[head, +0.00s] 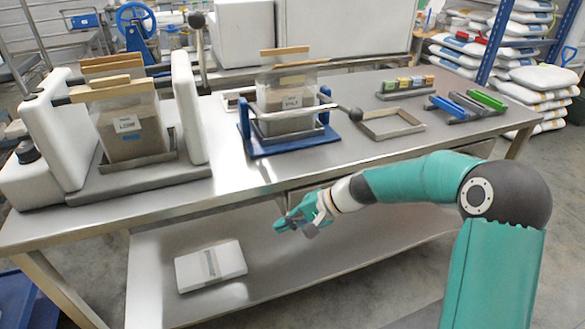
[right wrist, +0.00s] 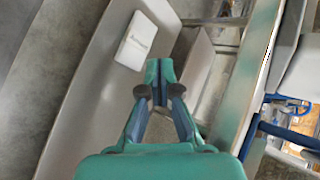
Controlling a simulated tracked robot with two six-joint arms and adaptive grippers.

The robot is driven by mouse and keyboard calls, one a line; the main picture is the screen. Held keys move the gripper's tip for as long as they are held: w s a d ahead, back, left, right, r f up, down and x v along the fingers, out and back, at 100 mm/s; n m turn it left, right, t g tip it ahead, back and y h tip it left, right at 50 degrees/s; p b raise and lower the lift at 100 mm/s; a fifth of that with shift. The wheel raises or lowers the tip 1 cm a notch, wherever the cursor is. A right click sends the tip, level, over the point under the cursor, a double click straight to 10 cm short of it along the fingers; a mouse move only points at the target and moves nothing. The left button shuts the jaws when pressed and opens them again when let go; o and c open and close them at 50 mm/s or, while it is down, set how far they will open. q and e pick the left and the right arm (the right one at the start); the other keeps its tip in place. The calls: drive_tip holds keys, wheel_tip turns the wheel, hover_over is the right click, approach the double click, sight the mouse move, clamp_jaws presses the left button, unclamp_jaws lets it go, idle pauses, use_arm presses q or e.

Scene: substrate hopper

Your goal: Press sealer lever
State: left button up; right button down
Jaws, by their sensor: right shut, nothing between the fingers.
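A white machine (head: 184,105) at the left of the bench holds a labelled bag (head: 135,130) of brown substrate between two white blocks. A rod with a dark ball knob (head: 197,20) stands upright behind its right block. A blue stand (head: 295,143) at mid-bench holds another bag (head: 287,95); a bar with a dark ball knob (head: 355,114) sticks out at its right. I cannot tell for sure which is the sealer lever. My right gripper (head: 281,226) is shut and empty, in front of and below the bench top, apart from both. It also shows in the right wrist view (right wrist: 160,71). My left gripper is out of view.
The steel bench (head: 235,170) has an empty grey frame (head: 390,125), small coloured blocks (head: 408,84) and blue and green items (head: 465,104) at right. A white box (head: 210,266) lies on the lower shelf (head: 330,245). Bench front is clear.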

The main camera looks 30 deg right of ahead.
drive_tip(key=s+a+f+n+g+h, duration=0.1)
drive_tip(key=s+a+f+g, duration=0.15)
drive_tip(key=f, duration=0.45)
drive_tip(key=s+a+f+g+h, duration=0.1)
drive_tip(key=s+f, duration=0.2)
drive_tip(key=f, duration=0.3)
drive_tip(key=s+a+f+n+g+h, duration=0.1)
drive_tip(key=s+a+f+n, duration=0.3)
drive_tip(key=s+f, duration=0.3)
drive_tip(key=s+a+f+n+g+h, duration=0.1)
drive_tip(key=s+a+f+n, duration=0.2)
drive_tip(key=s+a+f, duration=0.3)
drive_tip(key=s+f, duration=0.2)
drive_tip(key=s, duration=0.3)
drive_tip(key=shift+f+n, duration=0.2)
drive_tip(key=shift+n, duration=0.2)
drive_tip(key=shift+w+a, duration=0.1)
